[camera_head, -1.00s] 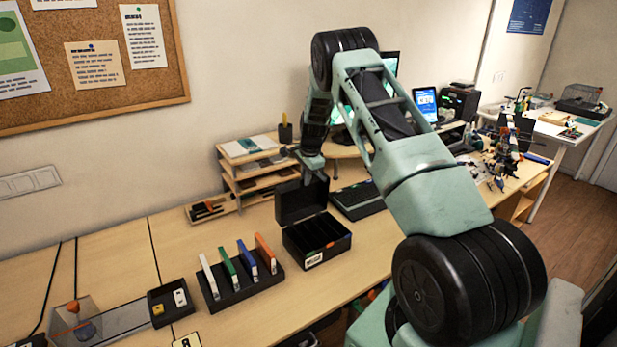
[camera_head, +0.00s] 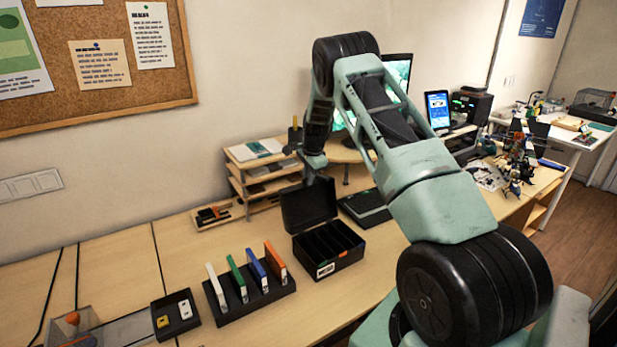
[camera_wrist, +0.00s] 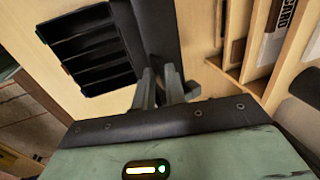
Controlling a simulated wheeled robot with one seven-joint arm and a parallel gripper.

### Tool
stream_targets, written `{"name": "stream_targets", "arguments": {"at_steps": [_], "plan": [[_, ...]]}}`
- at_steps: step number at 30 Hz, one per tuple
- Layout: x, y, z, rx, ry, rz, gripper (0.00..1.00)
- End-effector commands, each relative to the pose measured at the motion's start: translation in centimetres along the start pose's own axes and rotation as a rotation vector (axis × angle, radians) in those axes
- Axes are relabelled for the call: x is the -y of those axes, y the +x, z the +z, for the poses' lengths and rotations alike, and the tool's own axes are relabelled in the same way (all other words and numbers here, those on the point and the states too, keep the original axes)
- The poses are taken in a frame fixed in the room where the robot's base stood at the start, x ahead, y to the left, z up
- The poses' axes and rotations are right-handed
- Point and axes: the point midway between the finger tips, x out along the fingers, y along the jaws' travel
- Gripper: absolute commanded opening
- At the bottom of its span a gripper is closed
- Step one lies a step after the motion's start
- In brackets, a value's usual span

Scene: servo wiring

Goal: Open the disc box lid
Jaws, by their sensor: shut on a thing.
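The black disc box (camera_head: 345,262) stands on the desk, with open slots inside and a white label on its front. Its black lid (camera_head: 308,205) stands up at the back, raised off the box. In the wrist view the box (camera_wrist: 93,52) shows its divided slots, with the lid (camera_wrist: 155,28) seen nearly edge-on beside it. My gripper (camera_wrist: 165,78) is shut on the lid's edge. In the head view my gripper (camera_head: 314,174) is at the lid's top edge, partly hidden by the arm.
A black rack (camera_head: 250,297) with white, green, blue and orange cases stands left of the box. A small black tray (camera_head: 175,316) is farther left. A wooden shelf (camera_head: 265,175) stands behind, and a dark flat device (camera_head: 366,208) lies right of the box.

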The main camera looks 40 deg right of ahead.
Motion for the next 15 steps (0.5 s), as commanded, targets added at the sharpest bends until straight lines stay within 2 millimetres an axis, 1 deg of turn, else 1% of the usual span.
{"name": "stream_targets", "arguments": {"at_steps": [2,3,4,12,15], "plan": [[-0.09,0.16,0.04,0.001,-0.002,0.002,0.00],[-0.09,0.17,0.04,0.001,-0.002,0.002,0.21],[-0.10,0.17,0.05,0.001,-0.001,0.002,0.28],[-0.06,0.06,0.02,0.000,-0.001,0.001,0.28],[-0.02,-0.35,0.00,0.000,-0.001,0.000,0.28]]}}
